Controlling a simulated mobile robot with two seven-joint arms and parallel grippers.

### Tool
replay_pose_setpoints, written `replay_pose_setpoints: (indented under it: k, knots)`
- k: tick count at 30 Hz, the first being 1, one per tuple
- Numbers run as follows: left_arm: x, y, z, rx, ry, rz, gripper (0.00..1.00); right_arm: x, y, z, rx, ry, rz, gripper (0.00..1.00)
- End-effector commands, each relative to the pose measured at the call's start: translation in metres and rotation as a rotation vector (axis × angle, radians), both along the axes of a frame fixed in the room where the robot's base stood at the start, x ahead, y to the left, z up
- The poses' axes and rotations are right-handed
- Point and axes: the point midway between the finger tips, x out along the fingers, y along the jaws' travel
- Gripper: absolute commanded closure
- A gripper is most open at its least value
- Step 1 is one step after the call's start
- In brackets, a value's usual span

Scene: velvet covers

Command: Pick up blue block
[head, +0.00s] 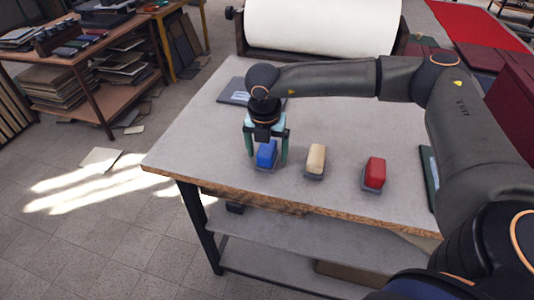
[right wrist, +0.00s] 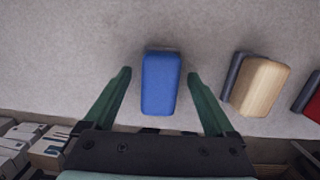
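The blue block (head: 266,154) sits on a small dark base on the table, near its front left edge. My right gripper (head: 267,158) is over it, pointing down, with a finger on each side. In the right wrist view the blue block (right wrist: 161,83) lies between the two open green fingers (right wrist: 160,75), with a gap on both sides. No contact shows. My left gripper does not show in either view.
A wooden-coloured block (head: 316,158) and a red block (head: 375,173) stand in a row to the right on dark bases. The grey table (head: 330,125) has a large white roll (head: 320,28) behind it. A dark flat piece (head: 232,92) lies at its back left.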

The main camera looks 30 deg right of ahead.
Motion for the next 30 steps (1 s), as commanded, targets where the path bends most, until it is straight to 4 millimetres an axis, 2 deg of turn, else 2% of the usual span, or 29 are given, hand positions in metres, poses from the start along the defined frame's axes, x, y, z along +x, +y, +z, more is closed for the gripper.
replay_pose_setpoints:
  k: [2, 23, 30]
  knots:
    - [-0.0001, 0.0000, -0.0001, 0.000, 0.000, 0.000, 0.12, 0.0001, 0.0002, 0.0002, 0.000, 0.000, 0.000, 0.20]
    - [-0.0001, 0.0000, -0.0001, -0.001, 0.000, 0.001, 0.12, 0.0000, 0.0001, 0.0006, 0.000, 0.000, 0.000, 0.99]
    - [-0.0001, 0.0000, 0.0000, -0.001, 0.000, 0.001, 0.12, 0.0003, 0.0003, 0.0011, 0.000, -0.001, 0.000, 1.00]
